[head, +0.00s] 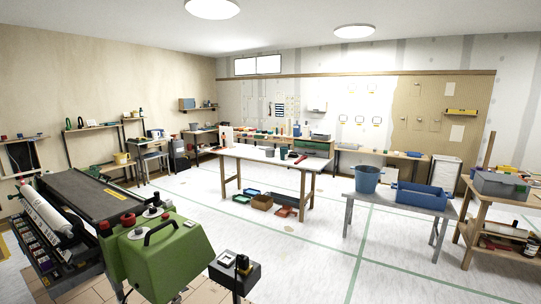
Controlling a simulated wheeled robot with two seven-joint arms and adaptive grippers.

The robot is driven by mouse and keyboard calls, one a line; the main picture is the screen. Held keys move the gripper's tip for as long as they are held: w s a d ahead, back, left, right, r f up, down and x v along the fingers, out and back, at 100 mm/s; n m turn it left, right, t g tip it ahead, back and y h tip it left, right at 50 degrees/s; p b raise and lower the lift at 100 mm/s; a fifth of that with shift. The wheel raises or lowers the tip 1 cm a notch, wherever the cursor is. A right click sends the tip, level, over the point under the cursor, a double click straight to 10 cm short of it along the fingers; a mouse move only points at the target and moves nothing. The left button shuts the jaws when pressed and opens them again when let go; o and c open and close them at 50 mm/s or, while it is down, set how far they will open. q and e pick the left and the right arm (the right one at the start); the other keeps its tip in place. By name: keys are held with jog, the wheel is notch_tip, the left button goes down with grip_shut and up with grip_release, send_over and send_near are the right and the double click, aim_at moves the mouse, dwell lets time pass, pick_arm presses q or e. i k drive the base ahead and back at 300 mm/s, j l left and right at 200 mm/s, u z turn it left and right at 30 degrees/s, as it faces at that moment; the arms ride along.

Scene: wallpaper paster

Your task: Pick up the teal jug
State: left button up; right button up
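I cannot pick out a teal jug for certain in the head view. A small blue-teal item (156,133) sits on a bench by the left wall, too small to tell what it is. A larger blue bucket (367,179) stands upright on a grey bench (400,197) at the right, beside a blue tub (422,196). Neither of my grippers is in view.
A green machine (165,255) with a black handle and a long roller unit fills the lower left. A white-topped table (262,157) stands mid-room, with crates (262,202) under it. A wooden cart (490,227) is at the right. Open floor lies between them.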

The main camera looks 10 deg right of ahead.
aim_at(284, 151)
jog(key=i+l+z, duration=0.95)
jog(key=i, duration=0.4)
jog(key=i+z, duration=0.35)
jog(key=i+l+u, duration=0.1)
jog(key=i, duration=0.8)
jog(key=i+u, duration=0.45)
jog(key=i, duration=0.35)
jog(key=i+u, duration=0.7)
jog(key=i, duration=0.2)
jog(key=i+j, duration=0.15)
jog(key=i, duration=0.3)
jog(key=i+j, duration=0.15)
jog(key=i, duration=0.3)
